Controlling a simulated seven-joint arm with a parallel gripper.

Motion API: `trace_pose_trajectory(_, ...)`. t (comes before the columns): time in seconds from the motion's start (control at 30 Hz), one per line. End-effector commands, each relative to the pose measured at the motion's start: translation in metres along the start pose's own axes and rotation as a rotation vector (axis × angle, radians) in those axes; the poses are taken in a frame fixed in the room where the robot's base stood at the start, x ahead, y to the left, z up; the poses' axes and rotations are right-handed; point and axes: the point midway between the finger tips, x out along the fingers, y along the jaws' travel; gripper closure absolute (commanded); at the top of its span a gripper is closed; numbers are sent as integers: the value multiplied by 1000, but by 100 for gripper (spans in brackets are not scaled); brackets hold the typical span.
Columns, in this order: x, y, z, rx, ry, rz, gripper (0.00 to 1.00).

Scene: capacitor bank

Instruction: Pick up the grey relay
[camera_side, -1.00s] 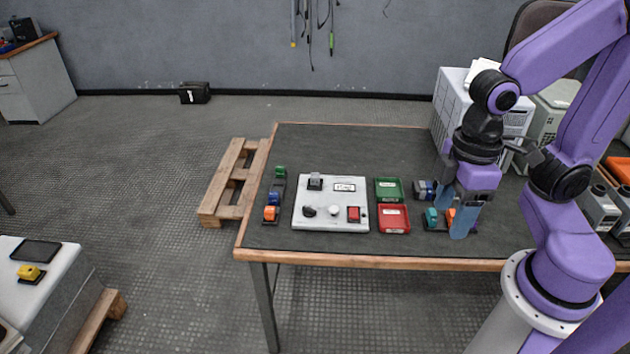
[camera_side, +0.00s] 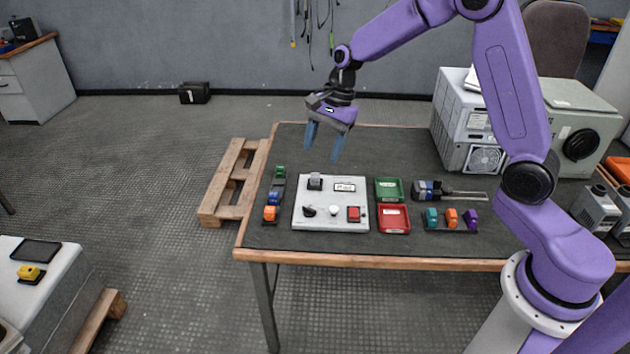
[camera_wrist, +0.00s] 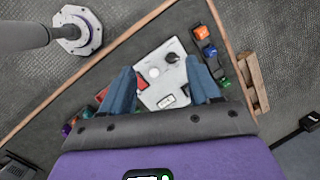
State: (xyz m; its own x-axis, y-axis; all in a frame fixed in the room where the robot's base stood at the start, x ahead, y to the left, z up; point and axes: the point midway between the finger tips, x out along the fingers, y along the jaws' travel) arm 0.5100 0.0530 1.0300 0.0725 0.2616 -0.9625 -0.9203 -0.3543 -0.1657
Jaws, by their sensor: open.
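A small grey block on a dark base, which looks like the grey relay (camera_side: 315,180), stands at the upper left of the pale control panel (camera_side: 300,222) in the side view. My gripper (camera_side: 323,152) is open and empty, fingers pointing down, in the air above and behind the panel. In the wrist view the panel (camera_wrist: 150,98) lies between the fingers of my gripper (camera_wrist: 160,64). I cannot clearly make out the grey block there.
A strip with green, blue and orange (camera_side: 270,213) blocks lies left of the panel. A green tray (camera_side: 389,198) and a red tray (camera_side: 394,230) stand to its right, beside more colored blocks (camera_side: 452,216). The table's back middle is clear.

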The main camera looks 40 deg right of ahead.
Motion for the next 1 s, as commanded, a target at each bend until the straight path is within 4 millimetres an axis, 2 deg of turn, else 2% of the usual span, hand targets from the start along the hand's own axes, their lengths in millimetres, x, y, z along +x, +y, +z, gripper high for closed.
trace_pose_trajectory(0.03,5,-9,-19,106,-2,-15,38)
trace_pose_trajectory(0.23,18,-31,-95,525,-15,-86,38)
trace_pose_trajectory(0.4,27,-34,-157,852,-33,-146,38)
trace_pose_trajectory(0.5,31,-31,-185,995,-44,-175,38)
trace_pose_trajectory(0.6,33,-29,-203,1088,-53,-195,38)
trace_pose_trajectory(0.77,39,-27,-214,1145,-58,-206,38)
trace_pose_trajectory(1.0,77,-34,-216,1143,-58,-202,38)
